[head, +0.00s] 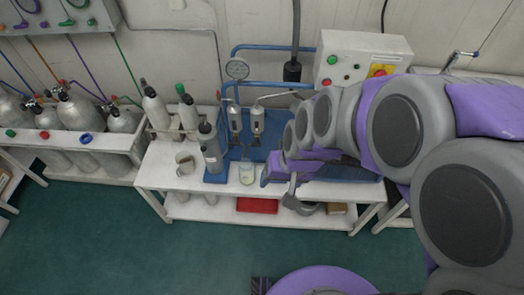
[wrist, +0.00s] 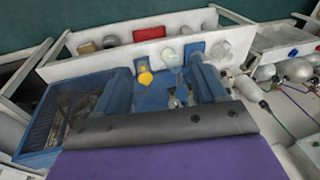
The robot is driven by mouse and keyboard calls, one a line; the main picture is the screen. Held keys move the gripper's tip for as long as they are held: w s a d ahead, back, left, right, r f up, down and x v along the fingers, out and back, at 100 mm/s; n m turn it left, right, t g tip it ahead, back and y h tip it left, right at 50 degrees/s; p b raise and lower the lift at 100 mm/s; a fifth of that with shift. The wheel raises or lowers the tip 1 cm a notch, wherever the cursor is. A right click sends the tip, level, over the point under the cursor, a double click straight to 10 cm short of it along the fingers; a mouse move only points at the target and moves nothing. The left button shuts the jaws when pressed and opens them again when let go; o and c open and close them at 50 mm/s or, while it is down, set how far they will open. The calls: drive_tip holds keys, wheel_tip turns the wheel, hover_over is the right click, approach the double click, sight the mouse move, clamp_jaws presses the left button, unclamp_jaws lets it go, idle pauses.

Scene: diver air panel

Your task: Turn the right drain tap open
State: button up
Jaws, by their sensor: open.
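Two grey-white filter housings (head: 257,120) stand side by side on a blue board at the back of the bench in the head view. The drain taps below them are too small to make out, and my arm covers the area to the right. My gripper (wrist: 158,70) is open, its two blue-grey fingers spread apart in the wrist view. Between them show the blue board (wrist: 152,98), a small yellow piece (wrist: 145,75) and small metal fittings (wrist: 179,95). I cannot tell whether any of these is the right drain tap. Nothing is seen held.
A clear beaker (head: 247,173) stands at the front of the board, a grey cylinder (head: 210,148) to its left. A mug (head: 185,163) is further left. A control box (head: 362,62) with buttons hangs above. Gas cylinders (head: 78,111) stand left. The green floor in front is clear.

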drive_tip(key=w+a+f+m+t+y, duration=0.1)
drive_tip(key=w+a+f+t, duration=0.2)
drive_tip(key=w+a+f, duration=0.65)
drive_tip(key=t+h+p, duration=0.2)
drive_tip(key=t+h, duration=0.2)
drive_tip(key=t, duration=1)
approach(256, 144)
drive_tip(key=w, duration=0.3)
drive_tip(key=w+b, duration=0.1)
drive_tip(key=w, duration=0.2)
drive_tip(key=w+b, duration=0.1)
drive_tip(key=w, duration=0.3)
drive_tip(key=shift+d+f, duration=0.15)
drive_tip(key=shift+d, duration=0.1)
drive_tip(key=shift+a, duration=0.15)
